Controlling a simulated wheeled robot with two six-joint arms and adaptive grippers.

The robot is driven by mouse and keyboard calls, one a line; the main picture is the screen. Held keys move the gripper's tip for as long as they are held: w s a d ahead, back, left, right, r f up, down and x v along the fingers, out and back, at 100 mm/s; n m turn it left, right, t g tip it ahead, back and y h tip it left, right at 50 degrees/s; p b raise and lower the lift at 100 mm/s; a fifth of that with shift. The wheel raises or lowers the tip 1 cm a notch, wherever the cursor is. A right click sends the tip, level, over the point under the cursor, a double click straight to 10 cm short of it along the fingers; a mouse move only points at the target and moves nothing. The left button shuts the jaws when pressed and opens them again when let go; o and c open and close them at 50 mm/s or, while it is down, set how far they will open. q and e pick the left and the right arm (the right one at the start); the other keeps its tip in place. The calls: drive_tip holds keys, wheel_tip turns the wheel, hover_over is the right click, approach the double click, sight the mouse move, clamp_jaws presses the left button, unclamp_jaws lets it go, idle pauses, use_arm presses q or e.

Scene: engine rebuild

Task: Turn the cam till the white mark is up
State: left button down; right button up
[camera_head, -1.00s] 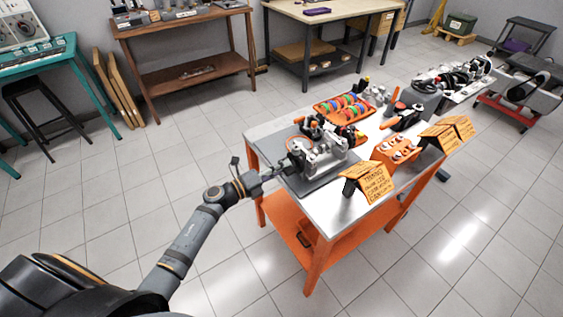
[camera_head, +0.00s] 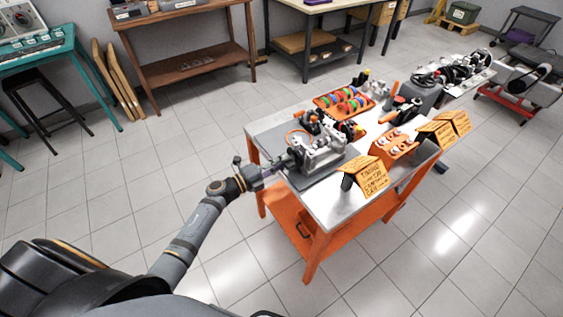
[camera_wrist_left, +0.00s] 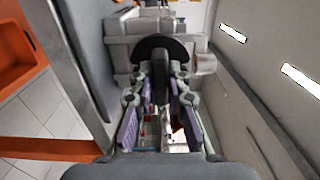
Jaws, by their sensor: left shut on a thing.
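The grey metal engine block (camera_head: 320,150) stands on a dark mat on the orange worktable. My left gripper (camera_head: 283,165) reaches its near left end. In the left wrist view the gripper (camera_wrist_left: 160,84) has its two purple-padded fingers on either side of a dark round wheel-like part (camera_wrist_left: 160,47) at the end of the engine block (camera_wrist_left: 158,22); this looks like the cam's end. The fingers are shut on this part. I cannot make out a white mark on it. My right gripper is not in view.
Orange signs (camera_head: 370,177) stand at the table's front right corner, beside an orange tray of small parts (camera_head: 393,146). Another orange tray (camera_head: 343,100) with coloured rings lies behind the engine. The tiled floor left of the table is clear.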

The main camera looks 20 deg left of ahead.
use_arm(q)
drive_tip(key=c, duration=1.3)
unclamp_jaws()
drive_tip(key=v, duration=1.2)
